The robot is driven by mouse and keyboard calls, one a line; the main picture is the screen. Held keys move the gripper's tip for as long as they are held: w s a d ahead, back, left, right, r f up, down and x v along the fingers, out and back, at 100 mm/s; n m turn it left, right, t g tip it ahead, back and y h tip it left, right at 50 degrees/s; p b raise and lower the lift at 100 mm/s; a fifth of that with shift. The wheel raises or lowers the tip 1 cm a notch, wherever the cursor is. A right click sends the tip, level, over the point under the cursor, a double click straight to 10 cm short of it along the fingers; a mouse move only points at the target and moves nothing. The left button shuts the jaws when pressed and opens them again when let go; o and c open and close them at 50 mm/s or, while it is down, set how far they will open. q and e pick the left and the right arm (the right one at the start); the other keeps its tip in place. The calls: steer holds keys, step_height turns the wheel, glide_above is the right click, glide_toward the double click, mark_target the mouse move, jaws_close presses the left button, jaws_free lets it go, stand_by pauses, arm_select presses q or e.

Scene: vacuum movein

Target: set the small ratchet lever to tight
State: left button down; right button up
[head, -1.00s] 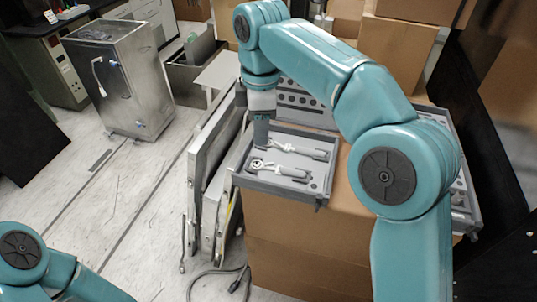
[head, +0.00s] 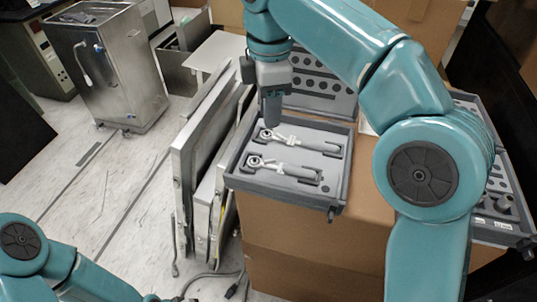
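Two silver ratchets lie side by side in a grey tray (head: 240,178), with their round heads to the left and handles to the right. The farther ratchet (head: 300,142) looks slightly longer than the nearer ratchet (head: 285,169). The levers on their heads are too small to read. My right gripper (head: 271,115) points down just above and behind the farther ratchet's head, apart from it as far as I can tell. Its fingers show as one dark block, so their opening is unclear. My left arm shows at the lower left, but its gripper is out of view.
The tray rests on a cardboard box (head: 300,245). A perforated grey panel (head: 320,92) stands behind it, and another tool tray (head: 500,228) lies at the right. Flat panels (head: 200,140) lean at the box's left. A metal cabinet (head: 110,70) stands on open floor.

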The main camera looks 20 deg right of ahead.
mark_target(270, 160)
step_height(270, 160, down, 12)
steer(key=b, duration=0.3)
steer(key=shift+d+f, duration=0.1)
steer(key=shift+f, duration=0.1)
steer(key=shift+w+f, duration=0.15)
steer(key=shift+f, duration=0.25)
steer(key=shift+r, duration=0.1)
jaws_close()
